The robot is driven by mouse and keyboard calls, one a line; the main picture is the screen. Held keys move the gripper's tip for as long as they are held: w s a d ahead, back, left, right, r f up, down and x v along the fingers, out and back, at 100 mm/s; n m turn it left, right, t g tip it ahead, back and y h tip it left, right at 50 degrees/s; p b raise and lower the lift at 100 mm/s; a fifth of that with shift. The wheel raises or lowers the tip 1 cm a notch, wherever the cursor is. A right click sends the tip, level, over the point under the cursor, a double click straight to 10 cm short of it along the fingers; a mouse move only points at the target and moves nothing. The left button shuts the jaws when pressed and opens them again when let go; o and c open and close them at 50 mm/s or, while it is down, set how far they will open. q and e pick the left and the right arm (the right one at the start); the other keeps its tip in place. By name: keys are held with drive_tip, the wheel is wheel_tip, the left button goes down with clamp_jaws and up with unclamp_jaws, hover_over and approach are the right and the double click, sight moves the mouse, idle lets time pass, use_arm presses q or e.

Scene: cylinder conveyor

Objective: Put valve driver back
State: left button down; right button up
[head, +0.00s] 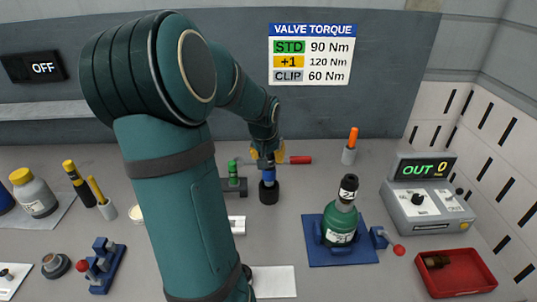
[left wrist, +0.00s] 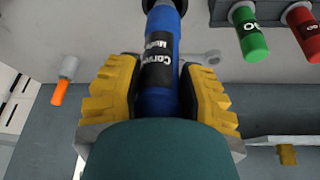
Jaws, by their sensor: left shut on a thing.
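My left gripper (head: 267,157) comes down at the back middle of the bench. Its yellow fingers are shut on the blue valve driver (head: 268,174), which is upright. In the left wrist view my left gripper (left wrist: 158,95) has one finger on each side of the blue valve driver (left wrist: 160,60), which has a black label with white print. A black round piece (head: 268,192) is at the driver's lower end; I cannot tell whether it is the driver's own head or a holder. My right gripper is not in view.
A green cylinder (head: 340,220) stands in a blue cradle (head: 316,255). Right of it are a grey OUT box (head: 428,205) and a red tray (head: 460,281). A grey fitting (head: 234,187) and a red-ended piece (head: 300,160) flank the driver. An orange-handled tool (head: 353,138) stands behind.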

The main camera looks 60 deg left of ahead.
sight(268, 180)
use_arm(q)
drive_tip(key=shift+f+b, duration=2.35)
drive_tip(key=shift+f, duration=0.55)
drive_tip(key=c, duration=0.5)
unclamp_jaws()
drive_tip(key=shift+f, duration=0.1)
drive_tip(key=shift+r+p, duration=2.15)
drive_tip(key=shift+r, duration=0.95)
